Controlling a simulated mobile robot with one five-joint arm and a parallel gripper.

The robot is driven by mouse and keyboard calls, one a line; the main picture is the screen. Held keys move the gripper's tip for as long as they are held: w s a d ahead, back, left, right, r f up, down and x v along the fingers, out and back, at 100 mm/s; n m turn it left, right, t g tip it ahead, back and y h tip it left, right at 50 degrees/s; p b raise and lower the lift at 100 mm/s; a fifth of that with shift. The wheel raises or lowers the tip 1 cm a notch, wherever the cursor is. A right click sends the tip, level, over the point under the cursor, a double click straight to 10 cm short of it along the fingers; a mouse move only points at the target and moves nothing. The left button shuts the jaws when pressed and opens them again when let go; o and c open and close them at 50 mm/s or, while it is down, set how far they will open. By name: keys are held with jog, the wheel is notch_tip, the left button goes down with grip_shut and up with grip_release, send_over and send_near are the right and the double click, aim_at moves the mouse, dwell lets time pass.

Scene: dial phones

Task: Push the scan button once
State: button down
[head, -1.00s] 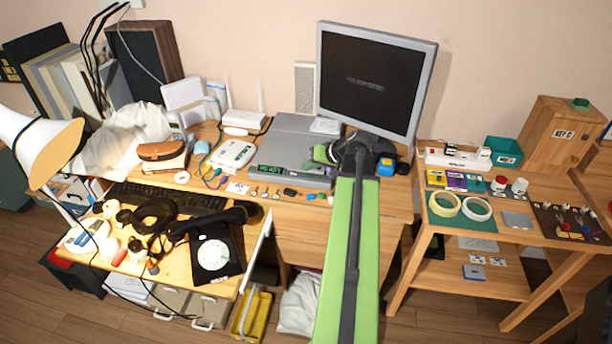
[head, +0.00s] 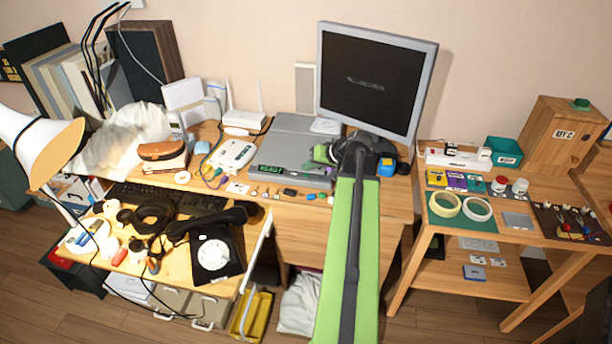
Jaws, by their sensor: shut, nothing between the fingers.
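A grey box-shaped device (head: 290,174) with a lit green display (head: 272,169) stands on the wooden desk below the monitor. The display seems to read "READY". I cannot make out a scan button; it is too small or hidden behind my gripper. My gripper (head: 322,154), with green fingers and a dark body, is at the right end of the device, over its top edge. It is shut and empty. I cannot tell whether its tips touch the device. My green arm comes up from the bottom of the view and hides part of the desk.
A monitor (head: 372,80) with small text stands behind my gripper. A blue item (head: 386,167) sits just right of it. Several small items lie along the desk in front of the device. A black dial phone (head: 212,254) is at the lower left. A side table (head: 440,245) stands right.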

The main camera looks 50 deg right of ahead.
aim_at(308, 176)
jog(key=shift+w+f+b, duration=0.1)
jog(key=shift+f+b, duration=0.35)
jog(key=shift+f+b, duration=0.35)
dwell(0.6)
jog(key=shift+r, duration=0.1)
jog(key=shift+r+p, duration=0.75)
jog(key=shift+p, duration=0.1)
notch_tip(308, 176, up, 5)
jog(key=p, duration=0.5)
dwell(0.6)
